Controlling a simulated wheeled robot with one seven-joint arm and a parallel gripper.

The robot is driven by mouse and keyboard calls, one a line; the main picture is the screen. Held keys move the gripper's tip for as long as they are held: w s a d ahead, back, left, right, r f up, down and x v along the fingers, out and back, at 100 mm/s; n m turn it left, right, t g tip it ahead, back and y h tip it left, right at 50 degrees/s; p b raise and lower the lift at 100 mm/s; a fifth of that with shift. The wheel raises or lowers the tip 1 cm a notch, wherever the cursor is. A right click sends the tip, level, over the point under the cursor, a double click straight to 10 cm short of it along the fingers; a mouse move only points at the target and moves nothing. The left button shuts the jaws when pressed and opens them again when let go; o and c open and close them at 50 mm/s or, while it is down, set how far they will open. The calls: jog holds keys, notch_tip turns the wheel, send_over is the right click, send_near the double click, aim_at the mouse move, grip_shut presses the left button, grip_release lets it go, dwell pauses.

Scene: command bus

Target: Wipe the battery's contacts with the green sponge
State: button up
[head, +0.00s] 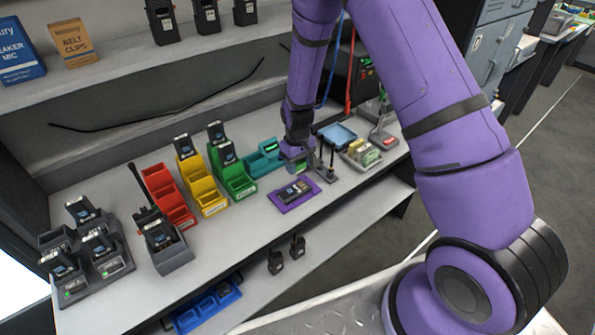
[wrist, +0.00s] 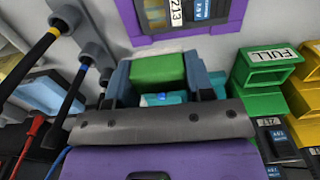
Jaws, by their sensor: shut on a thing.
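The battery (head: 296,191) is a dark block lying on a purple mat (head: 283,207) on the bench. In the wrist view the battery (wrist: 204,10) is cut off by the top edge, and part of the purple mat's edge (wrist: 190,37) shows. My gripper (wrist: 161,82) is shut on the green sponge (wrist: 158,70), whose green face shows between the fingers. In the head view my gripper (head: 293,155) is just behind the mat, beside the teal bin. The sponge appears apart from the battery.
Black upright posts on a grey stand (head: 325,174) are close at the right of the mat. A teal bin (head: 263,160), green bin (head: 237,184), yellow bin (head: 207,193) and red bin (head: 171,202) stand to the left. A small tray (head: 361,153) is at right. Bench in front is clear.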

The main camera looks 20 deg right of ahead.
jog(key=shift+r, duration=1.5)
jog(key=shift+f, duration=0.1)
jog(key=shift+f, duration=0.15)
